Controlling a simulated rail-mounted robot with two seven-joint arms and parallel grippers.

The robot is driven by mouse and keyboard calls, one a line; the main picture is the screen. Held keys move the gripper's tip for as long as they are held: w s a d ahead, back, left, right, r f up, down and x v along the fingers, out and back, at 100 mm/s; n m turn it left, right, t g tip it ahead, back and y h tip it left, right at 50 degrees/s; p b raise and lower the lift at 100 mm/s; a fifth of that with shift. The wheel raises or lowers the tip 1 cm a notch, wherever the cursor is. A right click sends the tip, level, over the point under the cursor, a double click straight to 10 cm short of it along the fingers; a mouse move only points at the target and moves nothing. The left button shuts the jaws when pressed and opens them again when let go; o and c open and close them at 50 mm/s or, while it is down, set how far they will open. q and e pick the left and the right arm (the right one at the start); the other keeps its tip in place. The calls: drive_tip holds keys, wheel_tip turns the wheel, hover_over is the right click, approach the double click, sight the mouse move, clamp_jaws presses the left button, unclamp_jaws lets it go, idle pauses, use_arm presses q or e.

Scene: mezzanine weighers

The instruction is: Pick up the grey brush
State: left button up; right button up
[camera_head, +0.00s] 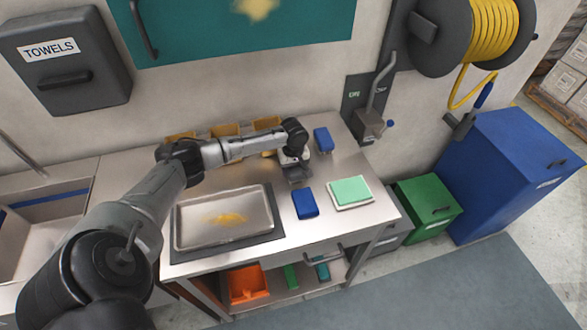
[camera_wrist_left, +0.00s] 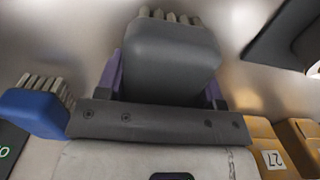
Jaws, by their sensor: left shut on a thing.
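The grey brush (camera_wrist_left: 172,58) fills the middle of the left wrist view, its pale bristles showing at the top edge. My left gripper (camera_wrist_left: 165,80) is shut on it, with a purple finger at each side. In the head view my left gripper (camera_head: 297,178) is over the back middle of the steel table, and the grey brush (camera_head: 299,182) shows small and partly hidden beneath it. I cannot tell whether the brush touches the table. My right gripper is not in view.
Blue brushes lie at the table's back (camera_head: 323,139) and front (camera_head: 305,204). A green pad (camera_head: 350,190) sits to the right. A steel tray (camera_head: 262,242) with yellow residue is at the left front. Yellow bins (camera_head: 226,130) line the wall.

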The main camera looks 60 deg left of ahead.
use_arm(q)
drive_tip(key=shift+c, duration=1.4)
drive_tip(key=shift+r, duration=0.1)
drive_tip(key=shift+r, duration=0.65)
drive_tip(key=r, duration=0.1)
drive_tip(key=d+r, duration=0.1)
drive_tip(key=r, duration=0.1)
drive_tip(key=shift+r+p, duration=0.2)
drive_tip(key=shift+p, duration=0.2)
drive_tip(key=d+r+p, duration=0.1)
drive_tip(key=d+r, duration=0.5)
drive_tip(key=d, duration=0.4)
drive_tip(key=shift+w+d, duration=0.35)
